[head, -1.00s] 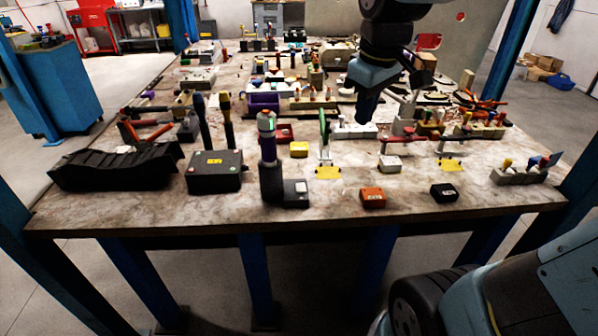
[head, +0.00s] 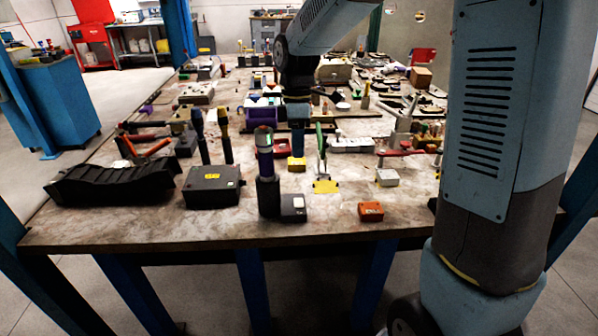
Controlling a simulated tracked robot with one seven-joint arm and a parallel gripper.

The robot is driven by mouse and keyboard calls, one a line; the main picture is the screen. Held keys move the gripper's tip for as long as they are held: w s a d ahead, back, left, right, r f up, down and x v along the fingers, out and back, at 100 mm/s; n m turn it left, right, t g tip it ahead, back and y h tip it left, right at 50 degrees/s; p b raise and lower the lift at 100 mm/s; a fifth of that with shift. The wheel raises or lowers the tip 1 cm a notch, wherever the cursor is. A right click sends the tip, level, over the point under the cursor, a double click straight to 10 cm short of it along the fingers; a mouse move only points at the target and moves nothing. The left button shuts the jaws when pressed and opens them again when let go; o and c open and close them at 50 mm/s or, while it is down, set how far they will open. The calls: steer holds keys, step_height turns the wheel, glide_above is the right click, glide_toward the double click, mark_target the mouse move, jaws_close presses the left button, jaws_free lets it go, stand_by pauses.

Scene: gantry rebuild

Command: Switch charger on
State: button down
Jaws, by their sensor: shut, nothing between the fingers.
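I cannot tell for certain which thing is the charger. A black stand (head: 268,197) near the front edge holds an upright purple-and-dark cylinder (head: 264,150). A low dark base with a small pale square on top (head: 293,207) adjoins its right side. My gripper (head: 297,152) points down, shut and empty, to the right of the cylinder and farther back. Its tips overlap the view of a small yellow block (head: 297,165); whether they touch is unclear.
A black box (head: 213,187) with upright-handled tools stands left of the stand. An orange box (head: 371,211) and a yellow-footed stand with a green piece (head: 321,160) are to the right. The table's front strip (head: 200,225) is clear. My arm hides the right side.

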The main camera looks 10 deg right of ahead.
mark_target(299, 205)
steer(key=f, duration=0.4)
steer(key=s+f, duration=0.1)
steer(key=f, duration=0.3)
steer(key=s+f, duration=0.1)
steer(key=f, duration=0.4)
steer(key=shift+s, duration=0.25)
